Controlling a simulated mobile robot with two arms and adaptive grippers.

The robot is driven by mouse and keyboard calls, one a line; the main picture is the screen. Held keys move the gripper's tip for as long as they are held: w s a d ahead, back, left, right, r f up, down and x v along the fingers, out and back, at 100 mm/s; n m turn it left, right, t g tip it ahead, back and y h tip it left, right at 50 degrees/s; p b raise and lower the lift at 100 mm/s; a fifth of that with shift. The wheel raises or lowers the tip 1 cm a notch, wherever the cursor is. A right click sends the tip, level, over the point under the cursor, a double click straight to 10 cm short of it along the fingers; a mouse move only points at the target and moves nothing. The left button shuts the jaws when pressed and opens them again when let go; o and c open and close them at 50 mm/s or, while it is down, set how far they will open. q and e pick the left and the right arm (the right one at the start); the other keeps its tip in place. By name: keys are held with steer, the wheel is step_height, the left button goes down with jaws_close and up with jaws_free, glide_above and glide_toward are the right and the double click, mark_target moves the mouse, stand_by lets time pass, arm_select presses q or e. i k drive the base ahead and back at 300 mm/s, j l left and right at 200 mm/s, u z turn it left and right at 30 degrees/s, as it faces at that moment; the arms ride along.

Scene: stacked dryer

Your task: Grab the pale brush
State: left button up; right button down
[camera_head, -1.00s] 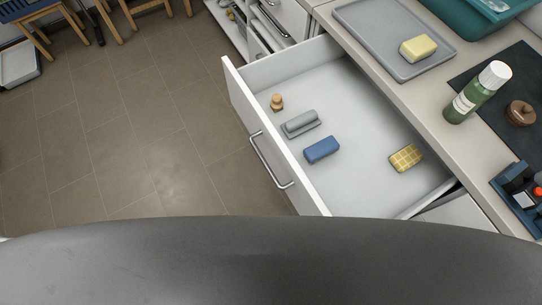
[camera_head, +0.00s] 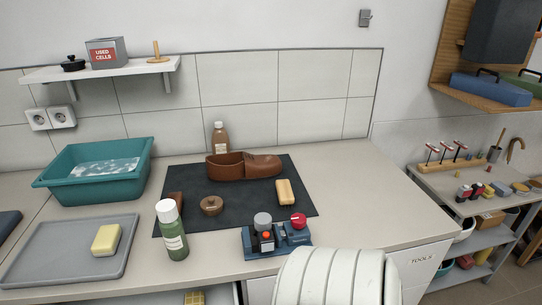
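A pale, tan oblong block that looks like the pale brush (camera_head: 285,192) lies on the right part of the dark mat (camera_head: 240,208) on the counter. Its bristles cannot be made out from here. A round brown-lidded tin (camera_head: 211,205) and a darker brown block (camera_head: 175,203) lie farther left on the mat. Neither of my grippers shows in the view.
A blue device with red and grey knobs (camera_head: 277,238) stands in front of the mat. A green bottle (camera_head: 171,230) stands at the mat's front left, a brown bottle (camera_head: 220,138) behind the shoe. A grey tray (camera_head: 45,262) and teal basin (camera_head: 60,185) are left. The counter's right part is clear.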

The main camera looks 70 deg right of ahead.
mark_target(286, 195)
steer(key=z, duration=2.3)
steer(key=l+u, duration=0.1)
steer(key=l, duration=0.25)
steer(key=i, duration=0.05)
